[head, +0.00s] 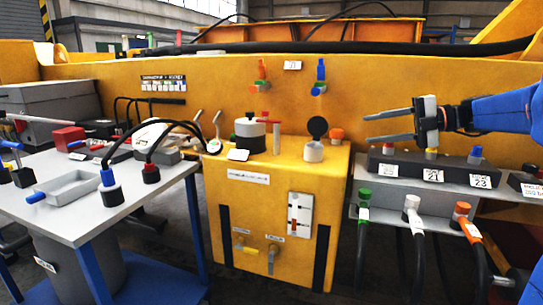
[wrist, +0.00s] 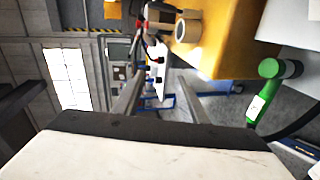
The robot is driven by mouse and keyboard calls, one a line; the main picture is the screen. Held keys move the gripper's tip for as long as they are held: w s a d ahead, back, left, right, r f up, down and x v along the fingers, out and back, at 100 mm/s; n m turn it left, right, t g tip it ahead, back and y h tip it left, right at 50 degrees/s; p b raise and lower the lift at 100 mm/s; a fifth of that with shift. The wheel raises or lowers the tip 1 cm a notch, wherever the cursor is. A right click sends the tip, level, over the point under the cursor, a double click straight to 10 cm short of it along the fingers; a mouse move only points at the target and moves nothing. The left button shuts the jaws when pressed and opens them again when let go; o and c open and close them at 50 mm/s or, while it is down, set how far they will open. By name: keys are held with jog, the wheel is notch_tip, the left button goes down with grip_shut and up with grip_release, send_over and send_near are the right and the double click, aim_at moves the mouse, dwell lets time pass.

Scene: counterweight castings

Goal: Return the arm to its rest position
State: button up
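My gripper (head: 367,130) is at the right in the head view, above the grey shelf with the dark block. Its two fingers point left and stand apart, with nothing between them. My blue arm (head: 505,112) reaches in from the right edge. In the wrist view the two fingers of my gripper (wrist: 160,82) are also apart, and only distant background shows between them.
Below my gripper are a dark block (head: 385,170) with numbered tags and hoses with green (head: 364,195), white and orange ends. A yellow cabinet (head: 270,210) stands in the middle. A grey table (head: 60,205) with tools is at the left.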

jog(key=s+a+f+n+g+h, duration=0.1)
jog(key=s+a+f+n+h, duration=0.25)
jog(key=s+f+n, duration=0.5)
jog(key=s+a+f+n+g+h, duration=0.1)
jog(key=s+a+f+n+h, duration=0.25)
jog(key=s+f+n, duration=0.55)
jog(key=s+d+f+n+t+h, duration=0.1)
jog(key=s+d+f+n+h, duration=0.2)
jog(key=s+f+n, duration=0.3)
jog(key=s+d+f+n+t+h, duration=0.1)
jog(key=s+d+f+n+h, duration=0.3)
jog(key=n, duration=1.3)
jog(key=shift+s+d+f, duration=0.2)
jog(key=shift+s+f, duration=0.9)
jog(key=shift+s, duration=1.2)
jog(key=shift+a, duration=0.1)
